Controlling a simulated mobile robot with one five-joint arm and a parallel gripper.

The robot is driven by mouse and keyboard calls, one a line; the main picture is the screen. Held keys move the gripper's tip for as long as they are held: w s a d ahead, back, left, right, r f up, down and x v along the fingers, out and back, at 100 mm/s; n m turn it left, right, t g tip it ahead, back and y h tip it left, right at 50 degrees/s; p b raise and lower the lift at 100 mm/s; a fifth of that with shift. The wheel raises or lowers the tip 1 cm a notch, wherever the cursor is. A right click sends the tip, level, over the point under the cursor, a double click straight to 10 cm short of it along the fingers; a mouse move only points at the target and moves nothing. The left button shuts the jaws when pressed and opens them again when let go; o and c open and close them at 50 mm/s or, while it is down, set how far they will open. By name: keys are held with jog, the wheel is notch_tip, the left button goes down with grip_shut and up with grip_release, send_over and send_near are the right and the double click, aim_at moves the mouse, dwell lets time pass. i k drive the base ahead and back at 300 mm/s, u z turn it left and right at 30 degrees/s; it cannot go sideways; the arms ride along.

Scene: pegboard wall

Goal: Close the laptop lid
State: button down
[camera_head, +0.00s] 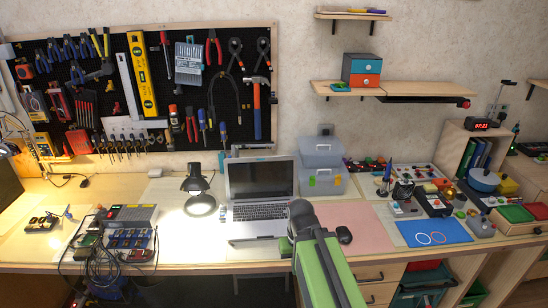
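The laptop stands open on the bench in the middle of the head view. Its dark screen (261,179) is upright and faces me. Its silver keyboard base (256,222) lies flat on the bench, with its right side partly covered by my arm. My green arm reaches up from the bottom, its dark joint just right of the keyboard. A thin grey bar lies along the front edge of the base, left of my arm. It may be part of my gripper, but I cannot tell. I cannot make out the fingers or any contact with the lid.
A lit desk lamp (198,190) stands close left of the laptop. Grey stacked boxes (321,168) stand behind on the right. Cables and devices crowd the left bench.

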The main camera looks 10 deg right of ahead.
aim_at(267, 178)
jog(key=u, duration=0.05)
jog(key=i, duration=0.9)
jog(key=z, duration=1)
jog(key=k, duration=1.2)
jog(key=u, duration=0.75)
jog(key=i, duration=1)
